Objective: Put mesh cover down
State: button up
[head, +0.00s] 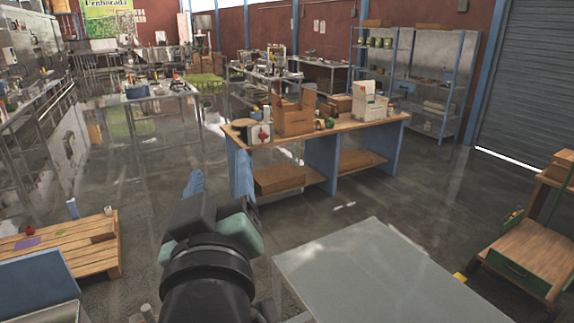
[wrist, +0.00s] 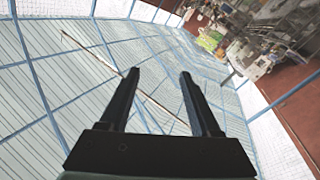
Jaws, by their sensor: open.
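My gripper (wrist: 160,76) shows in the wrist view with its two dark fingers spread apart. Nothing is held between them. Behind the fingers are the pale roof with blue beams and, at the upper right, part of the room. I cannot make out a mesh cover in either view.
The grey table (head: 365,275) at the lower right has a bare top. Beyond it stands a wooden workbench (head: 350,133) with boxes. A wooden pallet (head: 95,255) lies at the left and a wooden cart (head: 520,258) stands at the right.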

jog(key=s+d+r+m+t+h, duration=0.2)
jog(key=s+d+r+m+t, duration=0.1)
jog(key=r, duration=0.7)
jog(key=s+d+r+m+t+h, duration=0.2)
jog(key=s+d+r+m+t, duration=0.2)
jog(key=s+d+r, duration=0.3)
notch_tip(320, 180, up, 3)
jog(key=shift+s+f+t, duration=0.1)
jog(key=shift+s+t, duration=0.2)
jog(key=shift+t, duration=0.5)
